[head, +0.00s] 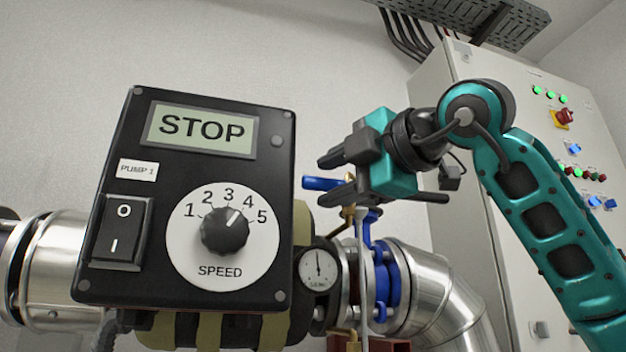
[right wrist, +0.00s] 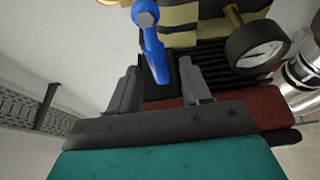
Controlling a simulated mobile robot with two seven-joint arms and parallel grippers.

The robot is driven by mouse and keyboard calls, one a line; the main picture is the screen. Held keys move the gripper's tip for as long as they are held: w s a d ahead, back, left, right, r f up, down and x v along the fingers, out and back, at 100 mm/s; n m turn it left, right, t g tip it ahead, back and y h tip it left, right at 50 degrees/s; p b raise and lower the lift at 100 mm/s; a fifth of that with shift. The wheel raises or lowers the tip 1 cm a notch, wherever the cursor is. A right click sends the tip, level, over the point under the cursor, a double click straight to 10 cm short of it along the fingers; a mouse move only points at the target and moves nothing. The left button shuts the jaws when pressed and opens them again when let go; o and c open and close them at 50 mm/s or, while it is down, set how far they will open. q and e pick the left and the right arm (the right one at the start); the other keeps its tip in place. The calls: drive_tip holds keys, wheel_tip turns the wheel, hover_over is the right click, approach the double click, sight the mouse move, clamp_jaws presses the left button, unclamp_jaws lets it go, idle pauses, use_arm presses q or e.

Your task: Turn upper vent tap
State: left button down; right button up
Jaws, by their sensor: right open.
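The upper vent tap shows in the head view as a blue lever (head: 321,184) on a small brass body (head: 348,213), right of the black pump box. The lever lies about level and points left. My right gripper (head: 326,178) is open, with its fingers pointing left at the lever's height. In the right wrist view the blue lever (right wrist: 153,48) reaches from its bolt to between the two fingertips of the right gripper (right wrist: 160,73). I see a gap on each side of it; contact is not clear. My left gripper is not in view.
The pump box (head: 150,250) with a STOP display and speed knob stands left of the tap. A pressure gauge (head: 317,268) and a blue flange (head: 388,282) sit below. A grey control cabinet (head: 470,130) stands behind my right arm. The wall above the tap is clear.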

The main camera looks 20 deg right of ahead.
sight(325, 182)
drive_tip(key=p+x, duration=0.1)
drive_tip(key=x, duration=0.3)
drive_tip(key=shift+w+a, duration=0.2)
drive_tip(key=shift+w, duration=0.2)
clamp_jaws()
